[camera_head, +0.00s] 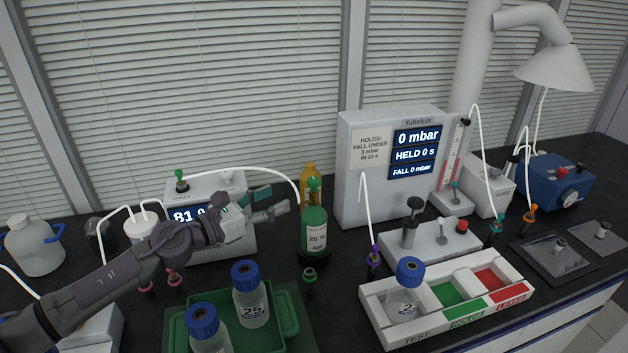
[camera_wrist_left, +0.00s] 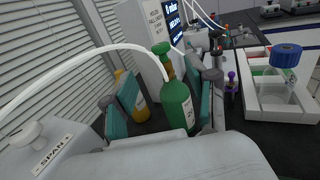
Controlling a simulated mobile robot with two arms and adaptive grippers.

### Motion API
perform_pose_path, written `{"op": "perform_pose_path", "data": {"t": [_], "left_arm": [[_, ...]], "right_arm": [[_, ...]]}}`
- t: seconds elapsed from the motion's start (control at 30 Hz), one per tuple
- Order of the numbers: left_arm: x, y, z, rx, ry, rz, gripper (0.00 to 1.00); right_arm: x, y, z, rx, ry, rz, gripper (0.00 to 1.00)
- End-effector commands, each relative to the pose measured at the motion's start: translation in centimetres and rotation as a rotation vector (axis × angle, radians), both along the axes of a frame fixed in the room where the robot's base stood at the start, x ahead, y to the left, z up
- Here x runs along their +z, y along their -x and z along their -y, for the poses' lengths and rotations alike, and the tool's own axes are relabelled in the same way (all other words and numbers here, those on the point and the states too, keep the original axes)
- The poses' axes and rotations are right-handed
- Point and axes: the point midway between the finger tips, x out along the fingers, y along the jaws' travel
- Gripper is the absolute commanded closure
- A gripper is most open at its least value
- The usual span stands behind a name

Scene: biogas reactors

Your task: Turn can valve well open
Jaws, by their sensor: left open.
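The green gas can (camera_head: 314,232) stands upright on the dark bench, with a white label reading 20. Its green valve (camera_head: 314,184) sits on top, and a white hose runs from it to the left. My left gripper (camera_head: 268,204) is open and empty, just left of the can at about the height of its upper part. In the left wrist view the can (camera_wrist_left: 177,106) and its valve (camera_wrist_left: 161,48) show beyond and between the open fingers (camera_wrist_left: 166,92), apart from them. My right gripper is not in view.
A yellow-orange bottle (camera_head: 309,174) stands behind the can. A pressure display box (camera_head: 360,190) reads 0 mbar to its right. A green tray (camera_head: 291,322) with blue-capped bottles and a white sorting tray (camera_head: 375,311) lie in front. A display unit (camera_head: 215,250) stands behind my left arm.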

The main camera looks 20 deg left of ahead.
Motion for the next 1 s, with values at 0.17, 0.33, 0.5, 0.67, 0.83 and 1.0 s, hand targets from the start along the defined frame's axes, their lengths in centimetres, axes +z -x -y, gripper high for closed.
{"op": "perform_pose_path", "data": {"t": [0.17,0.33,0.5,0.67,0.83,1.0], "left_arm": [[0.9,-3.3,2.4,-0.002,0.003,0.003,0.42],[0.6,-6.3,4.3,-0.001,0.002,0.002,0.42],[0.3,-8.4,5.7,-0.001,0.002,0.001,0.42],[0.2,-9.4,6.3,-0.001,-0.001,0.001,0.42],[0.1,-9.6,6.5,-0.002,-0.002,0.000,0.42],[0.1,-9.6,6.5,-0.002,-0.002,0.000,0.46]], "right_arm": [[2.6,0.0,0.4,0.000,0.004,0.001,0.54],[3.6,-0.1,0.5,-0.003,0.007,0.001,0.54],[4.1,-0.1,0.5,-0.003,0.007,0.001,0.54],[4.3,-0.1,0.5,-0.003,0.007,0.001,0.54],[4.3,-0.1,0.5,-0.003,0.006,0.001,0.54],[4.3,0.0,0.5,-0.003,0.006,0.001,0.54]]}}
